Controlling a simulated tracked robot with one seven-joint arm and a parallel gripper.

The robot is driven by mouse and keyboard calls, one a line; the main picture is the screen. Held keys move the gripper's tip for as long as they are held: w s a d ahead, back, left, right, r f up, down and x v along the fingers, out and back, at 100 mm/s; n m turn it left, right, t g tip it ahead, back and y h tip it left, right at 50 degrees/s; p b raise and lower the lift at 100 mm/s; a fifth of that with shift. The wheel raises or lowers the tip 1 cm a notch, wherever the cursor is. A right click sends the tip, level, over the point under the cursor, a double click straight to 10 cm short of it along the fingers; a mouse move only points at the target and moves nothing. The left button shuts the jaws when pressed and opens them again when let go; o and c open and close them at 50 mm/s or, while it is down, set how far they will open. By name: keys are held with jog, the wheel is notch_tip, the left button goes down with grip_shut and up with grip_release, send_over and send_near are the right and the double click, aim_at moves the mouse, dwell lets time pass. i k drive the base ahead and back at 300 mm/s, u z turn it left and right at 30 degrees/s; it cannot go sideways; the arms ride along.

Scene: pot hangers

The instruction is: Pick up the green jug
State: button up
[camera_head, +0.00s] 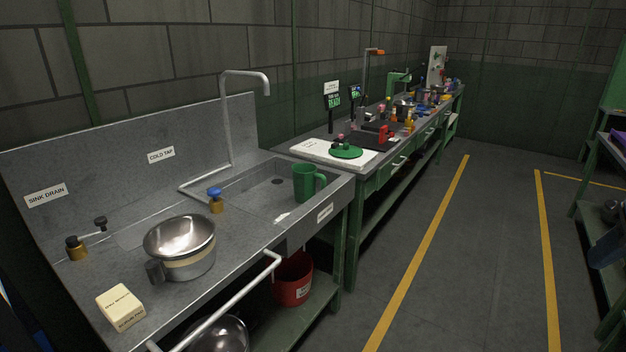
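The green jug (304,183) stands upright in the right part of the grey sink basin, close to the front rim. Its handle is on its right side, toward the bench end. Its lower part meets the basin floor, and nothing is touching its sides that I can see. My gripper is not in view.
A steel pot (180,247), a cream block (120,307) and a blue-capped bottle (215,201) stand on the sink unit (235,262). A tall tap (228,120) rises behind the basin. A white rail (232,300) runs along the front. The floor at right is clear.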

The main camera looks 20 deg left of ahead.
aim_at(304, 175)
jog(key=u, duration=0.3)
jog(key=i, duration=1.15)
jog(key=u, duration=0.8)
jog(key=i, duration=0.7)
jog(key=u, duration=0.2)
jog(key=k, duration=0.95)
jog(key=u, duration=0.2)
jog(key=i, duration=0.9)
jog(key=z, duration=0.05)
